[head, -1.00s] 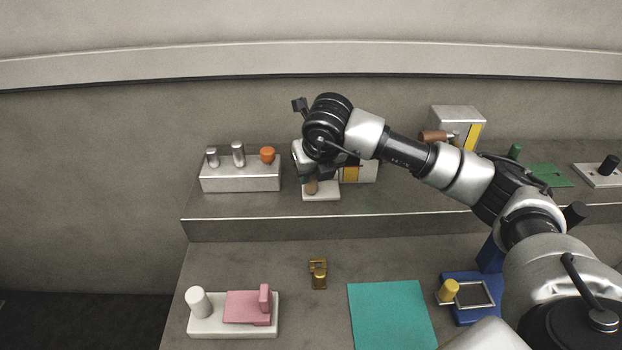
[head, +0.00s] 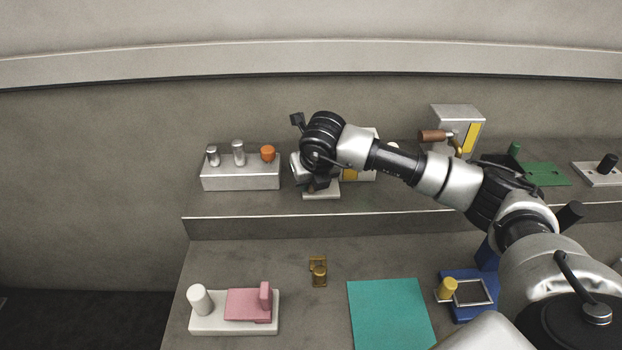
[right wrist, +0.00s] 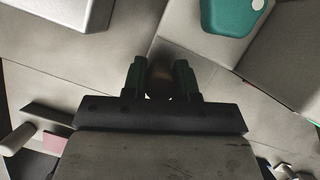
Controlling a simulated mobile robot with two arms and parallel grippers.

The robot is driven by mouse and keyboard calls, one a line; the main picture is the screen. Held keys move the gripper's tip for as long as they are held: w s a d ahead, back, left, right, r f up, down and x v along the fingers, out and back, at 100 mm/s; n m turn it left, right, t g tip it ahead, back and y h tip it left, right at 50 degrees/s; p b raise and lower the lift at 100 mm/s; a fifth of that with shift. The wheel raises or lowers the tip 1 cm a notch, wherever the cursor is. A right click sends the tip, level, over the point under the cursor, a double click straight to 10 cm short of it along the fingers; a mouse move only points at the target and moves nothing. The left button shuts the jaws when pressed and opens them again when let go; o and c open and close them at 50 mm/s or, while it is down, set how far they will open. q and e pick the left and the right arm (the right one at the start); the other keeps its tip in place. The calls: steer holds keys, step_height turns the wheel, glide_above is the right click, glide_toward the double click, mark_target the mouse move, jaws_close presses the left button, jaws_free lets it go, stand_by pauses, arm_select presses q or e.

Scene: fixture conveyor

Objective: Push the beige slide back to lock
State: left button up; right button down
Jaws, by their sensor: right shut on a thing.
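My right gripper (head: 314,186) is low over a small pale plate (head: 328,192) on the raised shelf, and it hides most of what stands there. In the right wrist view its two dark fingers (right wrist: 160,80) are shut on a brownish, rounded piece (right wrist: 160,88), which lies in shadow between them. Whether this piece belongs to the beige slide I cannot tell; no slide shows clearly there. My left gripper is not in view.
A grey block with two metal pegs and an orange knob (head: 268,154) stands left of the gripper. A box with a brown handle (head: 432,136) is to the right. Below lie a pink slide on a white base (head: 204,325), a brass latch (head: 319,272) and a teal mat (head: 390,318).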

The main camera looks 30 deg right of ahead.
mark_target(329, 190)
steer(key=shift+s+d+b, duration=0.4)
steer(key=shift+d, duration=0.5)
steer(key=shift+s+d+b, duration=0.4)
steer(key=shift+d, duration=0.45)
steer(key=c, duration=1.1)
jaws_free()
steer(key=shift+c, duration=0.2)
steer(key=shift+d, duration=0.1)
steer(key=shift+r, duration=0.1)
steer(key=b+v, duration=0.1)
steer(key=v, duration=0.9)
steer(key=shift+r, duration=0.35)
steer(key=shift+s, duration=0.15)
